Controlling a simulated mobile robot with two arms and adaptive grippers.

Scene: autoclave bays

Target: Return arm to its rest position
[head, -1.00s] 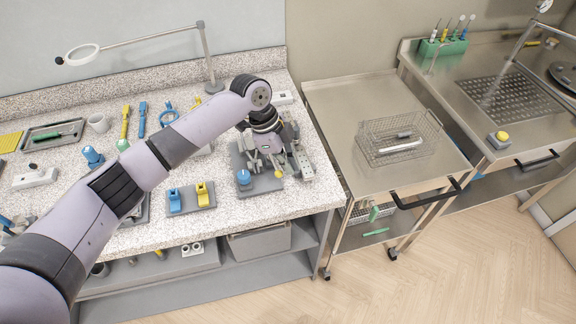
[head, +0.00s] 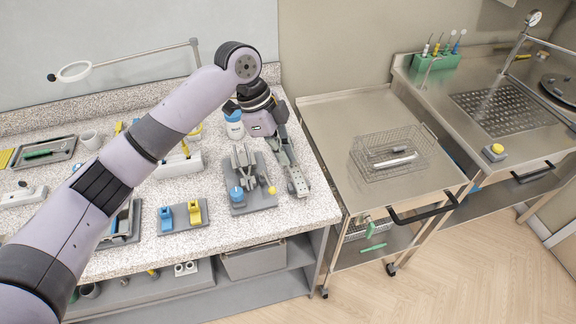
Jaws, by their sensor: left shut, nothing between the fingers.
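My left arm crosses the bench from the lower left. Its gripper (head: 297,180) hangs over the right end of the speckled bench (head: 318,207), pointing down, with its fingers together and nothing held. It is just right of a grey fixture plate (head: 262,198) with a blue knob (head: 237,193), a yellow ball and a grey metal device (head: 243,162). I cannot tell whether the fingertips touch the bench. My right gripper is not in view.
A grey block with blue (head: 195,213) and yellow pieces sits left of the fixture. A blue-capped white bottle (head: 234,124) stands behind it. The magnifier lamp (head: 75,72) is at the back left. A steel cart (head: 340,115) with a wire basket (head: 365,166) stands to the right.

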